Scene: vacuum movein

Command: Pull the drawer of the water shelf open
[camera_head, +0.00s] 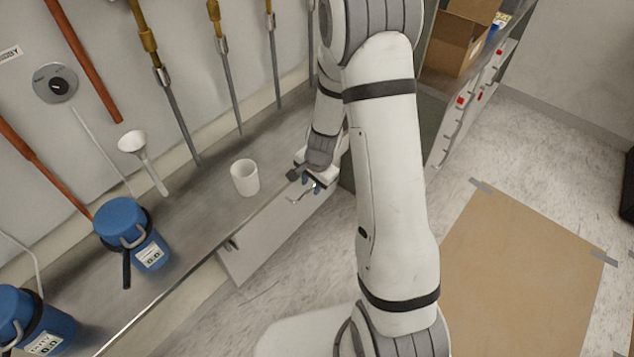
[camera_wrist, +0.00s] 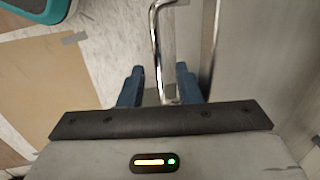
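The water shelf (camera_head: 190,235) is a long metal ledge along the wall at left. Its pale drawer front (camera_head: 265,240) sits below the shelf's front edge; how far it stands out is hard to tell. A curved metal handle (camera_head: 299,199) shows at the drawer's right part, and in the wrist view the shiny handle bar (camera_wrist: 156,45) runs down between the fingers. My gripper (camera_head: 312,186) is at the handle, its blue fingers (camera_wrist: 160,72) open, one on each side of the bar, with a gap visible. Contact inside the gripper is partly hidden by the palm.
A white cup (camera_head: 245,178) stands on the shelf near the arm. Blue containers (camera_head: 121,218) and a white funnel (camera_head: 133,142) are farther left. A cardboard box (camera_head: 459,42) is at upper right.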

